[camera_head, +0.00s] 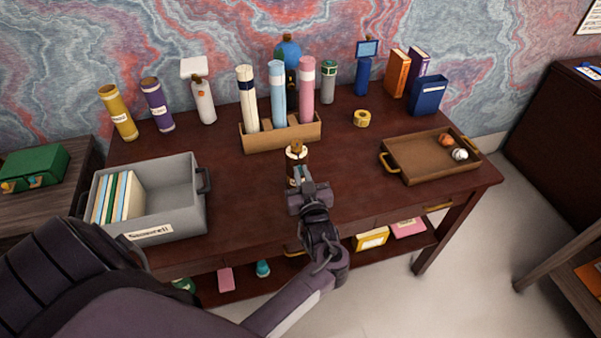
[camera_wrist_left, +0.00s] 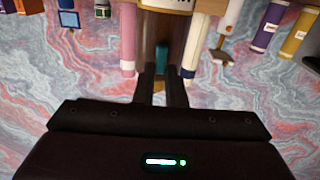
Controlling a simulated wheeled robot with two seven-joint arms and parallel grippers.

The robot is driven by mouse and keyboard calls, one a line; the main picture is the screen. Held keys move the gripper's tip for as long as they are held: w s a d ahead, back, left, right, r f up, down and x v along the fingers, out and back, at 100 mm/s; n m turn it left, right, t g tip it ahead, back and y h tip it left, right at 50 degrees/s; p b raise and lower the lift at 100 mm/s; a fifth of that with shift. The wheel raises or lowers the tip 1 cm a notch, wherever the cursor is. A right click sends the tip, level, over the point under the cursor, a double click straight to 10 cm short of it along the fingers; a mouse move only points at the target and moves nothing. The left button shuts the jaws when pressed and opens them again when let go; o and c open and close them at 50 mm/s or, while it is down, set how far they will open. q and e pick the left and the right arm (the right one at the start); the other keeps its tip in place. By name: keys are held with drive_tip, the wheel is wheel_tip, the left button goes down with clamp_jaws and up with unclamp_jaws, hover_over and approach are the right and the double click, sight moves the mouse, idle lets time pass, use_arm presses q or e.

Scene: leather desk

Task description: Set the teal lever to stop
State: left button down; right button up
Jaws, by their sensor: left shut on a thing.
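A small brown lever unit with a white label (camera_head: 296,153) stands near the front middle of the desk. My left gripper (camera_head: 304,186) is right in front of it and covers its lower part. In the left wrist view, the teal lever (camera_wrist_left: 162,57) shows at the tips of my left fingers (camera_wrist_left: 163,73), which are shut on it. The edge of the white label (camera_wrist_left: 166,5) shows at the top of that view. My right gripper is not in view.
Behind the unit stands a wooden holder (camera_head: 281,137) with rolls. A grey bin (camera_head: 176,208) with books is at left, and a brown tray (camera_head: 417,174) with two balls is at right. The desk surface (camera_head: 347,170) right of the unit is clear.

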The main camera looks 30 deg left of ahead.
use_arm(q)
drive_tip(key=shift+f+m, duration=0.1)
drive_tip(key=shift+m, duration=0.2)
drive_tip(key=c, duration=1.5)
unclamp_jaws()
